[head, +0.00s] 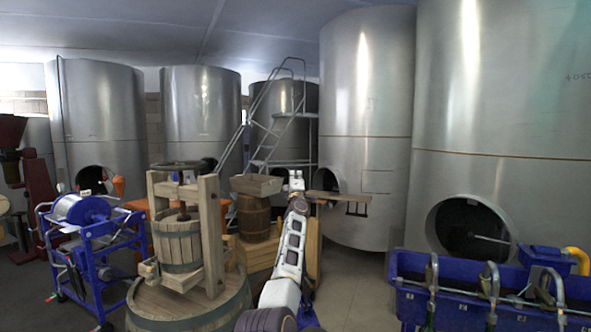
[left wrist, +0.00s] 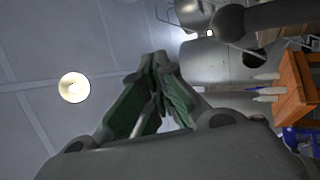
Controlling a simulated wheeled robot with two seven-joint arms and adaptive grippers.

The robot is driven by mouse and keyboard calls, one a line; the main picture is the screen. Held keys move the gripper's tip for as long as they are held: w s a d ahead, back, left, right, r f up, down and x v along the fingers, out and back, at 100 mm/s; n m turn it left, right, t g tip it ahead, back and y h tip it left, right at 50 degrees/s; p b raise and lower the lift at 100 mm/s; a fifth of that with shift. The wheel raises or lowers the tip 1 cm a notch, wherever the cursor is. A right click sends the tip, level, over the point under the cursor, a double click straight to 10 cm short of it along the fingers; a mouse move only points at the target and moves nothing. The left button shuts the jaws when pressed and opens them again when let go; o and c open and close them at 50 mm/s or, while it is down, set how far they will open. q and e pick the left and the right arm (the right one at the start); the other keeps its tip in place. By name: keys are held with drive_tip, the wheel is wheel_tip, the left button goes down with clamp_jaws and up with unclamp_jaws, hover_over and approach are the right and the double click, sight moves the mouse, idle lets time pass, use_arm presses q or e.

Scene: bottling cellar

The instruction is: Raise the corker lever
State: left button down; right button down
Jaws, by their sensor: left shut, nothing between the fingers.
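My left arm rises from the bottom middle of the head view, and my left gripper (head: 297,181) is at its far end, pointing up and away. In the left wrist view its fingers (left wrist: 158,62) meet at the tips, with nothing between them. A dark grey bar with a rounded end (left wrist: 232,22) shows at the upper right of that view, apart from the fingers. I cannot tell whether it is the corker lever. I cannot make out the corker clearly in the head view; my arm hides part of the middle. My right gripper is in neither view.
A wooden basket press (head: 180,243) stands on a barrel (head: 190,305) left of my arm. A blue wheeled machine (head: 88,212) is further left. A blue filler trough (head: 460,298) is at the right. Steel tanks (head: 365,120) line the back. Floor (head: 350,270) is clear between arm and trough.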

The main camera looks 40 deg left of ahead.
use_arm(q)
drive_tip(key=s+d+r+p, duration=0.1)
drive_tip(key=s+d+r, duration=0.3)
drive_tip(key=s, duration=0.1)
idle(1.0)
drive_tip(key=shift+r, duration=0.1)
idle(0.6)
